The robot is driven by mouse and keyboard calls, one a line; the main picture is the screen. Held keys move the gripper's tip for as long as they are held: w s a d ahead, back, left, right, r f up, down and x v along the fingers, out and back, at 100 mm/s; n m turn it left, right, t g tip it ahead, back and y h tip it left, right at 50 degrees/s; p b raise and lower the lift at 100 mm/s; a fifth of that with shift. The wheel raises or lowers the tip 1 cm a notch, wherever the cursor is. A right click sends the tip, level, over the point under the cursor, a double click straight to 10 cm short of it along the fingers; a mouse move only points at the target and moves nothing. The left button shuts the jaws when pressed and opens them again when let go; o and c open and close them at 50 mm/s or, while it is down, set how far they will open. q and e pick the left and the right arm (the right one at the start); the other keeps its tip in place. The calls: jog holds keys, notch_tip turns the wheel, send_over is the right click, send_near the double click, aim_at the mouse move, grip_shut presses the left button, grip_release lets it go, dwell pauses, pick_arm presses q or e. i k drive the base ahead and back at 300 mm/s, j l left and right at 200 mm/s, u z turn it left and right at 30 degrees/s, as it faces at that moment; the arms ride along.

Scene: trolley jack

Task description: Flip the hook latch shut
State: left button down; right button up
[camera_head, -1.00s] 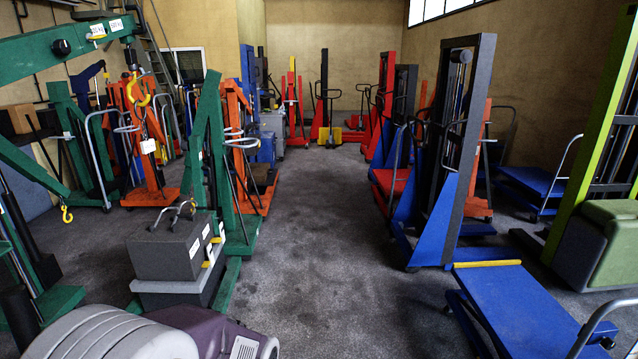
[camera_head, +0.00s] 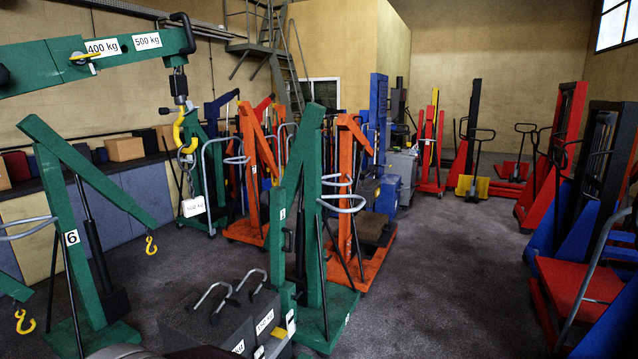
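A large yellow hook (camera_head: 180,133) hangs under the tip of a green crane boom (camera_head: 110,48) at the upper left of the head view. A chain with a white weight tag (camera_head: 193,207) hangs from the hook. The hook's latch is too small to make out, so I cannot tell whether it is open or shut. Smaller yellow hooks hang from other green cranes, one at mid left (camera_head: 151,246) and one at the lower left edge (camera_head: 24,322). Neither of my grippers is in view.
Dark weight blocks (camera_head: 225,325) with handles stand at the bottom, beside a green crane post (camera_head: 312,220). Orange cranes (camera_head: 348,190) stand behind. A red trolley (camera_head: 575,290) is at the right. The grey floor (camera_head: 430,270) between them is clear.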

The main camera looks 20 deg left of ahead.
aim_at(189, 105)
jog(key=i+u, duration=0.2)
jog(key=i, duration=1.6)
jog(key=i+u, duration=0.3)
jog(key=u, duration=0.15)
jog(key=i+l+u, duration=0.15)
jog(key=i+u, duration=0.15)
jog(key=u, duration=0.2)
jog(key=i+l+u, duration=0.2)
jog(key=u, duration=0.25)
jog(key=i+u, duration=0.2)
jog(key=u, duration=0.2)
jog(key=i+l+u, duration=0.1)
jog(key=u, duration=0.25)
jog(key=i+l+u, duration=0.15)
jog(key=u, duration=0.25)
jog(key=i+l+u, duration=0.25)
jog(key=u, duration=0.15)
